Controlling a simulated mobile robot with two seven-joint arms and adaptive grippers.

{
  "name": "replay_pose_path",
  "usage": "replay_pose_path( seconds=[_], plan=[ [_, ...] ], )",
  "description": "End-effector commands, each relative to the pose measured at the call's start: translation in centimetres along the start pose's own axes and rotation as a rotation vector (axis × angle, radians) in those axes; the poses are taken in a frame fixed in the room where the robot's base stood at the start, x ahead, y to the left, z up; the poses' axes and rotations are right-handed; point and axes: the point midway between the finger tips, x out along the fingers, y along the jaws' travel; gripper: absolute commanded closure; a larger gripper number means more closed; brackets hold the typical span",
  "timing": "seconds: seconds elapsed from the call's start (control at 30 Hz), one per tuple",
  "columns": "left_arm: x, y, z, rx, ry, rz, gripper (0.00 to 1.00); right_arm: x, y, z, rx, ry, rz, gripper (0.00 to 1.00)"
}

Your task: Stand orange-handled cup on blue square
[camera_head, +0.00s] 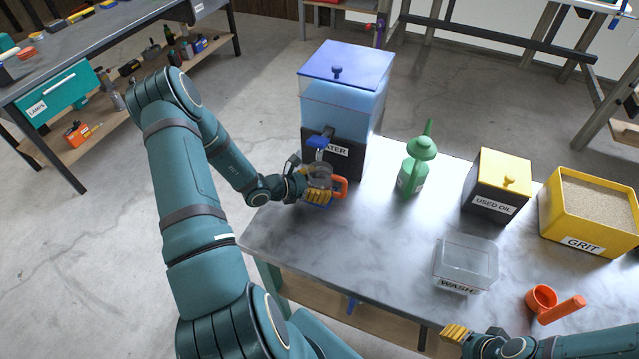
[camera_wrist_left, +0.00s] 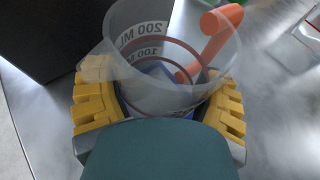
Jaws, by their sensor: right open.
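The orange-handled cup (camera_head: 320,175) is clear and upright, in front of the water dispenser, under its blue tap (camera_head: 318,142). In the left wrist view the cup (camera_wrist_left: 165,38) shows its volume marks and orange handle. My left gripper (camera_head: 318,196) has its yellow fingers on both sides of the cup, shut on it. The blue square (camera_head: 319,206) is mostly hidden under the cup and fingers; some blue shows through the cup in the left wrist view. I cannot tell whether the cup's base touches it. My right gripper (camera_head: 455,335) is open at the bench's front edge, partly out of view.
The water dispenser (camera_head: 340,105) stands behind the cup. A green bottle (camera_head: 412,175), used oil box (camera_head: 497,185), grit bin (camera_head: 588,215), clear wash tub (camera_head: 466,262) and orange scoop (camera_head: 545,302) stand to the right. The bench's front left (camera_head: 290,240) is clear.

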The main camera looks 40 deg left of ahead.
Motion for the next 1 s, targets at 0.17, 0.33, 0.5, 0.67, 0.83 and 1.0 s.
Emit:
replay_pose_path(
  seconds=[0.17, 0.33, 0.5, 0.67, 0.83, 1.0],
  plan=[
    [0.0, 0.0, 0.0, 0.0, 0.001, 0.0, 0.0, 0.0, 0.0, 0.0, 0.0, -0.001, 0.0, 0.53],
    [0.0, 0.0, 0.0, 0.0, 0.001, 0.0, 0.0, 0.0, 0.0, 0.0, 0.0, 0.0, 0.0, 0.53],
    [-1.1, 0.1, 0.2, 0.0, 0.001, 0.002, 0.0, -0.3, -0.1, -0.1, 0.001, 0.003, 0.0, 0.53],
    [-4.0, 0.1, 0.2, 0.0, 0.002, 0.004, 0.0, -0.6, -0.2, -0.2, 0.002, 0.005, 0.001, 0.53],
    [-7.6, 0.1, 0.3, 0.0, 0.003, 0.004, 0.0, -0.8, -0.3, -0.4, 0.002, 0.008, 0.001, 0.53],
    [-10.4, 0.1, 0.3, 0.0, 0.001, 0.002, 0.0, -1.0, -0.4, -0.5, 0.003, 0.01, 0.001, 0.53]
  ],
)
